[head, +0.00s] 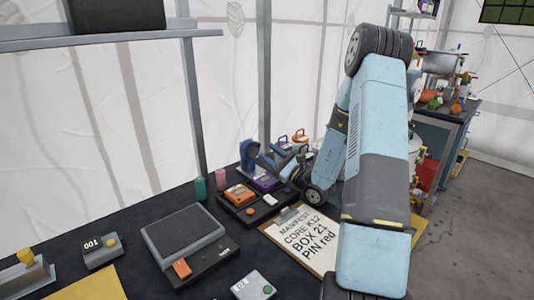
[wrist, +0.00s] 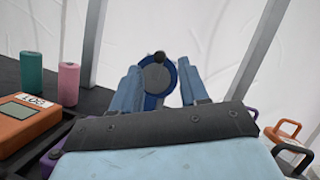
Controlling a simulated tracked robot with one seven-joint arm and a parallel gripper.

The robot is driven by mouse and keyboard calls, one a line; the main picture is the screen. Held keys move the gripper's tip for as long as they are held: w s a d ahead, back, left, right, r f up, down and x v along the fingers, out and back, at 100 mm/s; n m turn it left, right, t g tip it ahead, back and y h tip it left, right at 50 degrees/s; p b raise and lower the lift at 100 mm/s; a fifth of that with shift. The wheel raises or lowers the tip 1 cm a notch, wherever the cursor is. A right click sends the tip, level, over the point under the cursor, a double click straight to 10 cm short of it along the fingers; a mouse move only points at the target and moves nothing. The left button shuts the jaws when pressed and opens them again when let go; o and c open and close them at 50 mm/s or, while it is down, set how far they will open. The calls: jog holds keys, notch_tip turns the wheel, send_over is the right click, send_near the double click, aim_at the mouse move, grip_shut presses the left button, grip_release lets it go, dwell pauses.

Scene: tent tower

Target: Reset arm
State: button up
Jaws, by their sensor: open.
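My arm reaches down from the upper right of the head view to the back of the dark workbench (head: 140,215). My gripper (head: 262,157) is low over the bench, pointing left. In the wrist view my gripper (wrist: 158,70) has its two blue fingers apart. A blue upright piece with a grey round face (wrist: 157,78) shows between the fingers, and it also stands in the head view (head: 246,155). I cannot tell whether the fingers touch it. My arm hides part of the bench's right side.
An orange box (head: 240,193) with a label sits on a dark tray, with a purple box (head: 266,183) beside it. Teal (head: 200,189) and pink (head: 222,178) cylinders stand left of them. A manifest clipboard (head: 300,238) lies in front. A grey scale (head: 183,232) is at left.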

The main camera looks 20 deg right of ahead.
dwell(0.3)
jog(key=s+a+r+n+g+y, duration=0.1)
jog(key=s+a+r+n+g, duration=0.4)
jog(key=s+a+n+g, duration=0.35)
jog(key=s+a+r+n+g+y, duration=0.1)
jog(key=s+a+r+n+g, duration=0.4)
jog(key=s+a+n+g, duration=0.4)
jog(key=s+d+r+n+h, duration=0.2)
jog(key=s+n+h, duration=0.1)
jog(key=s+h, duration=0.65)
jog(key=s+d+r+n+t+h, duration=0.3)
jog(key=s+d+r, duration=0.3)
jog(key=d, duration=0.3)
jog(key=shift+s+t+h, duration=0.75)
jog(key=shift+t, duration=0.1)
jog(key=shift+a, duration=0.1)
dwell(0.8)
